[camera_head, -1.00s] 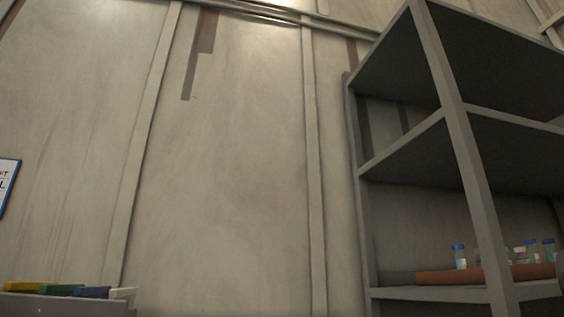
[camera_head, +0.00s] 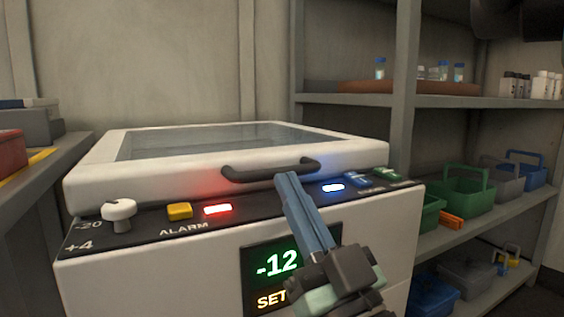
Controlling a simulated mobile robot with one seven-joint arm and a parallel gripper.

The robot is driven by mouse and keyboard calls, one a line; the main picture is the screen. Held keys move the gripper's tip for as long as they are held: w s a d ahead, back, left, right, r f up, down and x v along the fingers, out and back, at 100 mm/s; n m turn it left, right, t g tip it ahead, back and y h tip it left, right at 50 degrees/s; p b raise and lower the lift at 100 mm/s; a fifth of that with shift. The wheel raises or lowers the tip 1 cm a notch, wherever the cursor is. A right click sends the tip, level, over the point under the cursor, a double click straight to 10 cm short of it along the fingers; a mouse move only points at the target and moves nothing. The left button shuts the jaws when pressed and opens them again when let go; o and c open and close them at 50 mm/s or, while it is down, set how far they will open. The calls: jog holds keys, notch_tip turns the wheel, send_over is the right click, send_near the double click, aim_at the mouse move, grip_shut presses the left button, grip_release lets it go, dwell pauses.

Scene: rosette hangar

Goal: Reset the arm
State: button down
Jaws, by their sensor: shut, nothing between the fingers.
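My gripper (camera_head: 288,177) shows in the head view, in front of the white chest freezer (camera_head: 92,190). Its blue-grey fingers are together with nothing between them. They point up and left, and their tips overlap the panel just below the dark lid handle (camera_head: 270,171); I cannot tell whether they touch it. The freezer's glass-topped lid (camera_head: 215,143) is down. My gripper partly covers the front below the panel, beside the green display (camera_head: 277,264) reading -12.
The panel holds a white knob (camera_head: 118,209), a yellow button (camera_head: 180,211), a lit red lamp (camera_head: 217,210) and a lit blue lamp (camera_head: 333,188). A grey shelf (camera_head: 400,120) with bottles and a green basket (camera_head: 463,190) stands right. A red box (camera_head: 12,150) is left.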

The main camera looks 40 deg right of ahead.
jog(key=shift+f+b+v, duration=0.3)
jog(key=shift+b+v, duration=0.2)
jog(key=shift+v, duration=1.75)
jog(key=shift+w+d, duration=0.1)
jog(key=shift+w, duration=0.1)
jog(key=w+a+r+n+t+y+p, duration=0.1)
jog(key=w+a+r+n+y+p, duration=0.15)
jog(key=a+r+p, duration=0.5)
jog(key=w+a+r+n+y+p, duration=0.25)
jog(key=a+r+y+p, duration=0.2)
jog(key=a+r, duration=0.55)
jog(key=s+a+r+m+t+p, duration=0.15)
jog(key=a+r+p, duration=0.3)
jog(key=r, duration=0.45)
jog(key=s+a+r+m+p, duration=0.1)
jog(key=s+a+r+p, duration=0.3)
jog(key=r, duration=0.6)
notch_tip(320, 180, up, 36)
jog(key=w+d+h+p, duration=0.1)
jog(key=w+p, duration=0.1)
jog(key=p, duration=3.6)
jog(key=shift+w, duration=0.25)
jog(key=shift+r, duration=0.1)
